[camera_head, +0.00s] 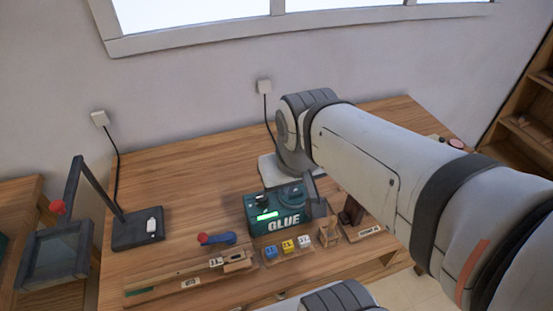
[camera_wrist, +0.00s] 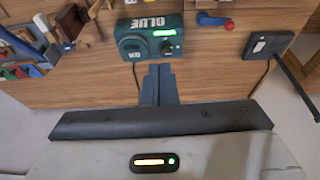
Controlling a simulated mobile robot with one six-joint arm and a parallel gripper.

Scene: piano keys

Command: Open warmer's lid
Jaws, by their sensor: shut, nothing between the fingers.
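The glue warmer (camera_head: 262,222) is a teal box with "GLUE" lettering and a lit green display, on the wooden table. Its round dark top part (camera_head: 291,193), probably the lid, looks down, but partly hidden by my arm. In the wrist view the warmer (camera_wrist: 168,22) appears upside down, with the round part (camera_wrist: 133,45) at its near left. My gripper (camera_wrist: 158,68) is shut and empty, its dark fingertips just short of the warmer's near edge. I cannot tell whether they touch it.
A dark lamp-like stand (camera_head: 138,229) is further left. Wooden pieces (camera_head: 327,232) crowd the right. The table's back left is clear.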

